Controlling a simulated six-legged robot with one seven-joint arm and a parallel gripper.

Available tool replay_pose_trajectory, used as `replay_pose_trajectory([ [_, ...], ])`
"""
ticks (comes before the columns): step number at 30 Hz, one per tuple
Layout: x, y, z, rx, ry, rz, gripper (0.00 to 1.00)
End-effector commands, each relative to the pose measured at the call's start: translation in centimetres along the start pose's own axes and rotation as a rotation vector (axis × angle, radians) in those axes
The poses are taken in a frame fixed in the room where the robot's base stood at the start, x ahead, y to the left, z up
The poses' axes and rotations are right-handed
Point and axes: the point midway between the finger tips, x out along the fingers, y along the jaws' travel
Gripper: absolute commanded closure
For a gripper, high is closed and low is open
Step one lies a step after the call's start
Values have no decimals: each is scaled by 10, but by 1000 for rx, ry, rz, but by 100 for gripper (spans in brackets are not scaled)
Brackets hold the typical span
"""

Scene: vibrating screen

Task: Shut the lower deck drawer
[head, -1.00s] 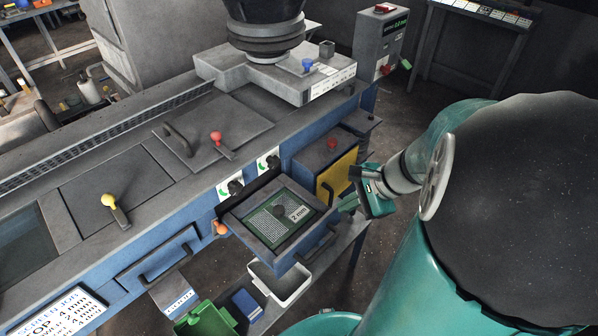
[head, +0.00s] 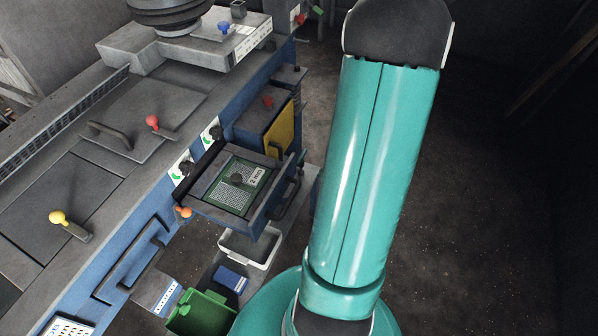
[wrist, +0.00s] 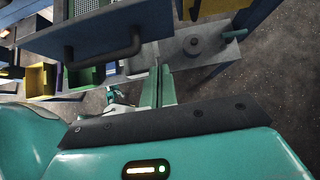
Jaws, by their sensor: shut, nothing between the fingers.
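A blue drawer (head: 272,204) sticks out of the blue machine, with a dark handle on its front. A green-framed mesh screen marked "2 mm" (head: 240,186) lies in it. In the wrist view the drawer front (wrist: 95,35) and its handle (wrist: 104,46) are at the upper left. My gripper (wrist: 158,86) is shut and empty, just to the right of and below the handle in that picture, apart from it as far as I can tell. In the head view my arm hides most of the gripper.
A closed drawer front (head: 130,262) with a handle is at the lower left. A yellow-doored box (head: 279,130) stands beside the open drawer. A white bin (head: 248,248) and green bin (head: 200,312) sit below. Dark floor is free on the right.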

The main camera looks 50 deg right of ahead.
Motion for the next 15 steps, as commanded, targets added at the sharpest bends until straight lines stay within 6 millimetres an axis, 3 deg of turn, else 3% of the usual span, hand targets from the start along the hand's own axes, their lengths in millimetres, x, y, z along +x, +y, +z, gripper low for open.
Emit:
replay_pose_trajectory([
  [8,58,2,1,1,1,4,100],
  [15,79,3,27,-2,0,0,100],
])
